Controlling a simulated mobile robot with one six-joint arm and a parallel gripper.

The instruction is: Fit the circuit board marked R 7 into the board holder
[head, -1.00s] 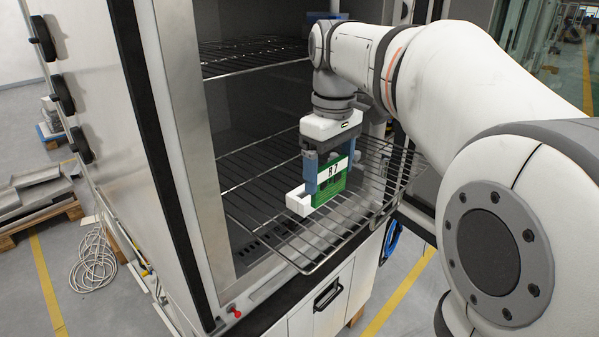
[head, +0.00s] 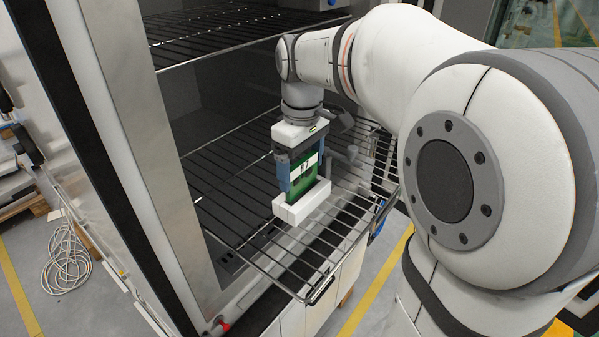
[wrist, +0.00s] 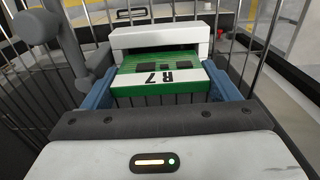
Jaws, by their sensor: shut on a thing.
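My gripper (head: 304,176) points down over the wire shelf, its blue fingers shut on the green circuit board (head: 302,180). The board is upright, with a white label strip across it. The wrist view shows the board (wrist: 150,87) between the fingers, and its label reads R 7. The white board holder (head: 302,204) stands on the shelf directly below the board. In the wrist view the holder (wrist: 160,38) lies at the board's far edge, lined up with it. The board's lower edge meets the holder's opening; how deep it sits is hidden.
The pulled-out wire shelf (head: 235,215) has free room around the holder. A grey fixture (head: 352,158) stands to the right of the gripper, and it shows close on the left in the wrist view (wrist: 60,40). An upper wire shelf (head: 240,32) is above and behind.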

